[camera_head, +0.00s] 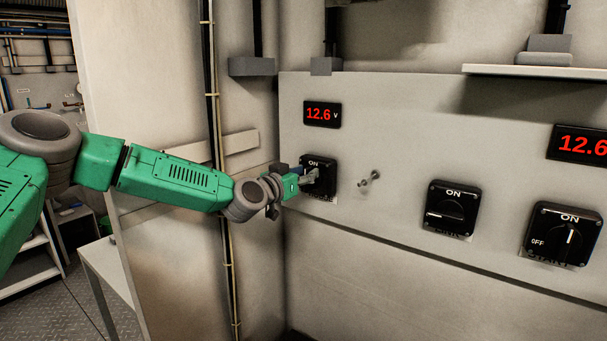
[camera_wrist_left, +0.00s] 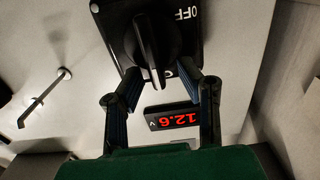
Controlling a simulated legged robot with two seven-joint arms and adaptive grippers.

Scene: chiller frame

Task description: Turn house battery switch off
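The leftmost black rotary switch (camera_head: 322,180) is on the grey panel, with ON at its top; its lower label is too small to read. My left gripper (camera_head: 309,178) is at its front and hides part of it. In the left wrist view, the switch knob (camera_wrist_left: 150,42) points toward a partly hidden label near the display, and OFF shows to one side. The left gripper's two fingers (camera_wrist_left: 162,76) are apart, with tips either side of the knob's near end. A gap shows beside the right finger; contact on the left is unclear. My right gripper is not in view.
A red 12.6 V display (camera_head: 322,114) is above the switch. A small metal key-like fitting (camera_head: 369,179) sticks out to its right. Further right are a middle switch (camera_head: 452,208), knob roughly horizontal, and a right switch (camera_head: 563,234), knob upright. A shelf (camera_head: 530,71) juts out above.

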